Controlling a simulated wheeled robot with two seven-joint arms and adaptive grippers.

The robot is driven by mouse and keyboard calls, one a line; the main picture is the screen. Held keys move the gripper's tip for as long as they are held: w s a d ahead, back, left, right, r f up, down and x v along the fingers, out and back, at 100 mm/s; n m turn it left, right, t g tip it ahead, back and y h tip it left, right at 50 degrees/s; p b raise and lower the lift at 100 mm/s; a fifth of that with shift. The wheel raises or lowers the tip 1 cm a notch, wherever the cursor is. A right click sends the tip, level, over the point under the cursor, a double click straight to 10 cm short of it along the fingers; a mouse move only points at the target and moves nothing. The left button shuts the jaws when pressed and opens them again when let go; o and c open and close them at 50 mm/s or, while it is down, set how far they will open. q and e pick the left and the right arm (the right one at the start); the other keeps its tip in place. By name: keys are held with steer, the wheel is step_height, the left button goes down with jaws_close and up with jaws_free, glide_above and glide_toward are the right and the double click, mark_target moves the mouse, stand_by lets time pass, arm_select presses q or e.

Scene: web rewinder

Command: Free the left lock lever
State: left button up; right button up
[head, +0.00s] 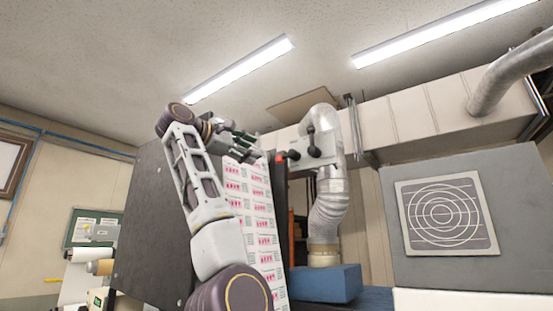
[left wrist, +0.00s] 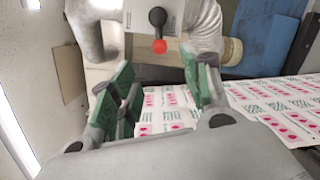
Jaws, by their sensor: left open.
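A lever with a red knob (head: 294,154) sits at the left of a white plate (head: 328,148). A second lever with black ends (head: 312,140) stands nearly upright on the same plate. My left gripper (head: 246,143) is just left of the red-knobbed lever, apart from it. In the left wrist view, the lever's red knob (left wrist: 160,46) and black end (left wrist: 158,17) show beyond the open, empty green-padded fingers (left wrist: 157,68), roughly between them. I cannot tell the exact distance. My right gripper is not in view.
A printed label web (head: 258,225) runs down beside my left arm. A dark panel (head: 150,220) stands left of it. A blue block (head: 325,283) lies below. A grey panel with circles (head: 447,215) is at right.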

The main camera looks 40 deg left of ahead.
mark_target(277, 157)
arm_select(q)
steer(key=w+p, duration=0.1)
steer(key=w, duration=0.3)
steer(key=w+p, duration=0.1)
steer(key=w, duration=0.3)
steer(key=w+p, duration=0.2)
steer(key=w, duration=0.2)
steer(key=shift+w+d, duration=0.1)
steer(key=shift+d, duration=0.2)
steer(key=c, duration=1)
steer(key=shift+c, duration=0.2)
